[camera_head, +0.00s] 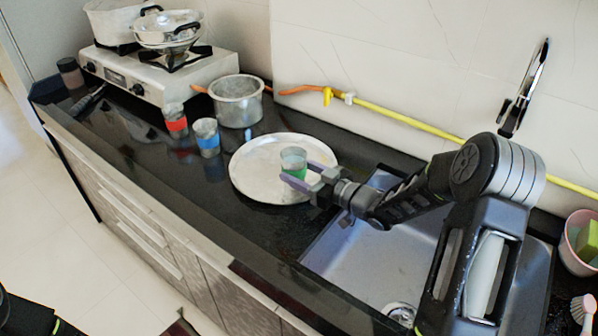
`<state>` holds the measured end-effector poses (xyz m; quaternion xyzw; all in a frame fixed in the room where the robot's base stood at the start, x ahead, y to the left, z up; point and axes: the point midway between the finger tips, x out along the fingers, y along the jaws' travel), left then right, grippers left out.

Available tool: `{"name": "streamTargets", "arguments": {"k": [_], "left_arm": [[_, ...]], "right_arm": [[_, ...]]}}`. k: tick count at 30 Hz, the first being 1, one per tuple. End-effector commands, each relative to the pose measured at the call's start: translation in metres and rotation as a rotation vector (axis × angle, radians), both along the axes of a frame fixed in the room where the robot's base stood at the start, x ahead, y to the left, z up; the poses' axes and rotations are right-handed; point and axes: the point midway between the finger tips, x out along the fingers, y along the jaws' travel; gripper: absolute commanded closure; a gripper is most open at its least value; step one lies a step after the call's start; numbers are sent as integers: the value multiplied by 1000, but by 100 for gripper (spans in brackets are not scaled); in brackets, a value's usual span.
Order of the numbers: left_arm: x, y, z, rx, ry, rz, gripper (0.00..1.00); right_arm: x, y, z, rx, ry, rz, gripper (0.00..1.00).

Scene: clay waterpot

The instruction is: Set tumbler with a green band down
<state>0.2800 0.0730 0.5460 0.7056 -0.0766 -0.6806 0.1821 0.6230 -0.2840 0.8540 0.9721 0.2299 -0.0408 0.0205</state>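The tumbler with a green band (293,158) is upright over the right part of the round metal tray (254,178). My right gripper (296,173) comes in from the right, with one finger on each side of the tumbler, shut on it at the green band. The near finger hides part of the band and the tumbler's base. I cannot tell whether the base touches the tray or hangs just above it. My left gripper is not in view.
A tumbler with a blue band (207,138) and one with a red band (175,120) stand left of the tray. A metal pot (237,101) stands behind it. The sink (362,262) lies to the right, under my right arm. The tray's left part is bare.

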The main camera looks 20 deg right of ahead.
Motion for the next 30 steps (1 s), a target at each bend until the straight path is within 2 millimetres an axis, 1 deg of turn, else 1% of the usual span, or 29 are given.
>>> {"name": "streamTargets", "arguments": {"k": [1, 7, 15, 19, 20, 23, 26, 30], "left_arm": [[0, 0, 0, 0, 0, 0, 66], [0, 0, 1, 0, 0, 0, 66], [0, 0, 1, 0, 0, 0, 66], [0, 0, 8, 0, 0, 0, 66], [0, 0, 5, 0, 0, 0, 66], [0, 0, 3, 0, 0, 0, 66], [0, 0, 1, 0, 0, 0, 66], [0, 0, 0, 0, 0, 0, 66]], "right_arm": [[0, 0, 0, 0, 1, 0, 40], [0, 0, 0, 0, 1, 0, 23], [0, 0, 1, 0, 1, 0, 22], [0, 0, 8, 0, 1, 0, 22], [-3, -2, 5, -1, 2, -1, 22], [-15, -8, 5, -2, 1, -2, 22], [-31, -17, 7, -3, 2, -4, 22], [-58, -30, 10, -1, 2, -4, 22]]}}
